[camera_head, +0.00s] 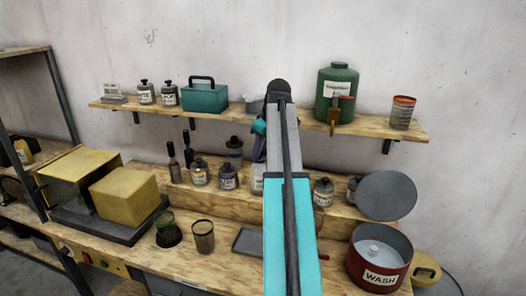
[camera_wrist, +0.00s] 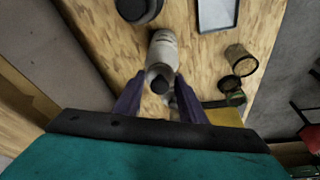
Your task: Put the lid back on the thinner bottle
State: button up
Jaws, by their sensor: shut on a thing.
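A pale grey-white bottle (camera_wrist: 164,46) stands under my gripper in the wrist view. In the head view it (camera_head: 257,178) is partly hidden by my arm, and its label cannot be read. My gripper (camera_wrist: 159,82) has its purple fingers on both sides of a small dark lid (camera_wrist: 158,78) and is shut on it. The lid lines up with the bottle's top, but I cannot tell whether it touches the neck. In the head view my gripper (camera_head: 258,150) points down above the bottle, partly hidden behind the arm.
Small bottles (camera_head: 227,178) stand left of the gripper on the raised ledge, another (camera_head: 322,191) right of it. A tray (camera_head: 248,241) and mesh cups (camera_head: 203,236) lie in front. A red wash pot (camera_head: 379,257) stands right. The upper shelf (camera_head: 232,116) with a green can (camera_head: 337,90) runs behind.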

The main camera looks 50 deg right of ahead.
dwell(0.7)
jog(key=o, duration=1.1)
jog(key=shift+o, duration=0.7)
jog(key=o, duration=0.4)
jog(key=shift+c, duration=0.2)
jog(key=shift+s+r, duration=0.1)
jog(key=shift+r+p, duration=2.25)
jog(key=shift+r, duration=1.25)
